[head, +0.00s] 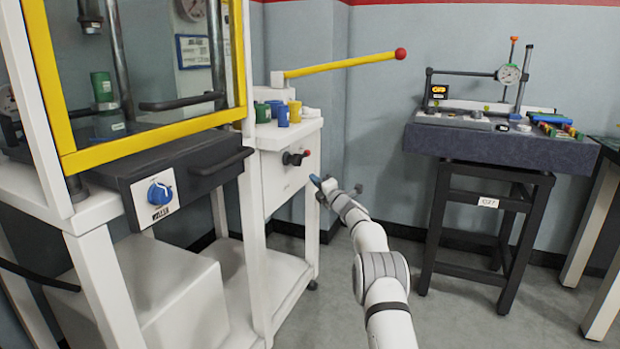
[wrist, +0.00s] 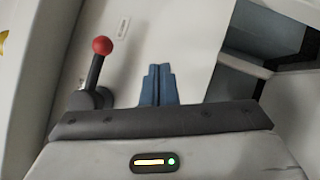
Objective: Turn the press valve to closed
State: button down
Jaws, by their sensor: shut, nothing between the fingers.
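A small valve with a dark body and a short black lever ending in a red ball (head: 295,158) is on the white front panel below the hand pump. In the wrist view its red ball (wrist: 102,46) is up and to the left of my fingers, with the black pivot below it. My gripper (head: 316,180) is to the right of the valve and a little lower in the head view. Its blue fingers (wrist: 158,72) are together, empty and apart from the lever. I cannot read any open or closed marking on the valve.
A yellow pump handle (head: 340,65) with a red ball reaches out above the valve. A yellow-framed press guard (head: 155,145) and a blue dial knob (head: 160,191) are at left. Small coloured cylinders (head: 283,115) stand on the cart top. A black-legged bench (head: 495,160) is at right.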

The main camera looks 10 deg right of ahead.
jog(key=s+d+f+p, duration=0.2)
jog(key=s+d+f, duration=0.2)
jog(key=d, duration=0.2)
jog(key=s+r+m+h+p, duration=0.2)
jog(key=r+m+h+p, duration=0.15)
jog(key=r, duration=0.55)
jog(key=s+r+m+h+p, duration=0.25)
jog(key=r+m+p, duration=0.25)
jog(key=r, duration=0.4)
jog(key=s+r+m+g+h+p, duration=0.4)
jog(key=s+r+m+p, duration=0.35)
jog(key=s+r, duration=0.35)
jog(key=s+a+r+m+g+p, duration=0.2)
jog(key=s+p, duration=0.4)
jog(key=s, duration=1)
jog(key=s+a+r+m+g+p, duration=0.3)
jog(key=s+a+m+g+p, duration=0.1)
jog(key=s, duration=1.2)
jog(key=s+a+r+m+g+y+p, duration=0.1)
jog(key=s+m+g+p, duration=0.4)
jog(key=s, duration=1.1)
jog(key=a+r+p, duration=0.1)
jog(key=a+p, duration=0.1)
jog(key=p, duration=0.1)
jog(key=shift+s+a+r+g+p, duration=0.25)
jog(key=shift+a+r+g+p, duration=0.1)
jog(key=shift+a+g+p, duration=0.05)
